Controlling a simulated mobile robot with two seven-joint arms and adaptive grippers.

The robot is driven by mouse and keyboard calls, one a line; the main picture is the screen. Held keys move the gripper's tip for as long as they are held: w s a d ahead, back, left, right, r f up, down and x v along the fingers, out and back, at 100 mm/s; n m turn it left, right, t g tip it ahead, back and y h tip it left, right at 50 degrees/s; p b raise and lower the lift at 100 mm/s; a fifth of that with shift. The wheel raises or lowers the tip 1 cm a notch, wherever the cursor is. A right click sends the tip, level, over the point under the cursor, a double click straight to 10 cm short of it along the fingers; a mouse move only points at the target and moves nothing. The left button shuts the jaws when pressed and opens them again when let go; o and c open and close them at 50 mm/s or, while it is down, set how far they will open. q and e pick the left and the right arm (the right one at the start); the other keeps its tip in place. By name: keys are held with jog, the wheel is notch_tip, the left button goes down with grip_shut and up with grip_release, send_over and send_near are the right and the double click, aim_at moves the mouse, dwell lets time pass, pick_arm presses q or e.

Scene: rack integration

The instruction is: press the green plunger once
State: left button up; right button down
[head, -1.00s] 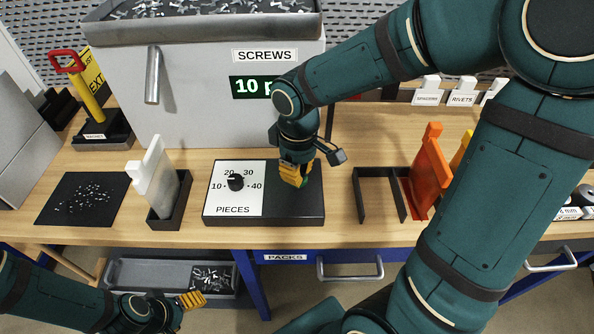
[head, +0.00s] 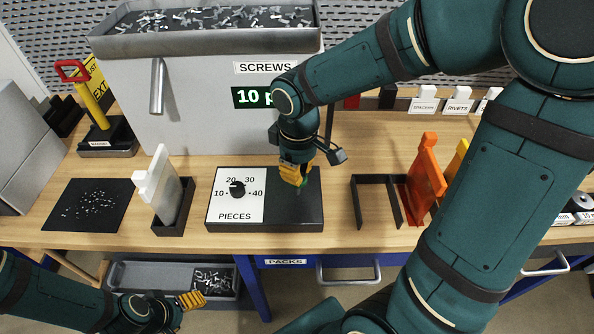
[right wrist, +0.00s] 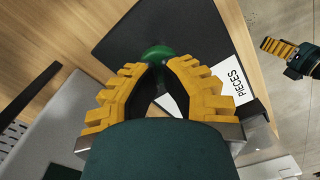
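The green plunger (right wrist: 158,53) is a round knob on the dark part of the control box (head: 280,222), right of the white PIECES dial panel (head: 237,208). In the head view only a bit of green shows beside my right fingertips. My right gripper (right wrist: 160,66) points down at the plunger, its yellow fingertips close together and empty. The tips overlap the plunger's near edge in the wrist view; I cannot tell whether they touch it. My left gripper (head: 192,300) is low at the left, away from the box, with its finger gap not clear.
The grey SCREWS hopper (head: 205,110) stands behind the box, its green display partly hidden by my right arm. A white scoop-like piece in a black holder (head: 176,222) is left of the box. A black bracket (head: 360,205) and orange piece (head: 425,170) stand right.

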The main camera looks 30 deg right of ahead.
dwell(0.3)
notch_tip(320, 180, up, 7)
jog(key=p, duration=0.6)
dwell(0.4)
